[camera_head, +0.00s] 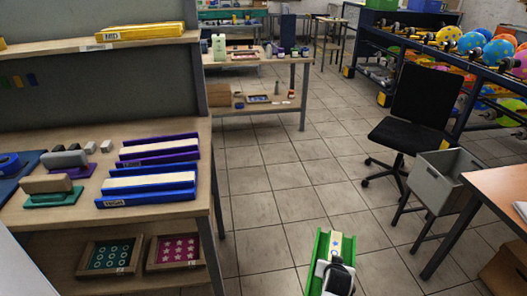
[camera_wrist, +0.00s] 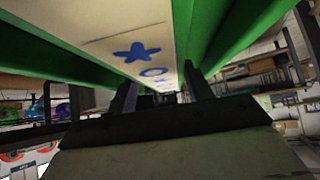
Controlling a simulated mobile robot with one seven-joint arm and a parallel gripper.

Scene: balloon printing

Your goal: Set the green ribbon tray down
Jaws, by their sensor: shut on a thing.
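The green ribbon tray (camera_head: 321,246) is held up in the air over the tiled floor, low in the head view. A pale ribbon strip with blue prints (camera_head: 336,243) lies along it. My gripper (camera_head: 337,272) is shut on the near end of the tray. In the wrist view the tray's green side (camera_wrist: 245,30) fills the top, and the strip (camera_wrist: 130,40) shows a blue star and ring. My two dark fingers (camera_wrist: 160,95) reach up to it. Their exact contact is hard to see.
At left, a wooden workbench (camera_head: 120,215) bears a blue tray (camera_head: 145,198), a purple tray (camera_head: 158,160) and stamping blocks (camera_head: 50,185). A black chair (camera_head: 412,105), a grey bin (camera_head: 442,180) and a table (camera_head: 505,180) stand at right. The floor between is clear.

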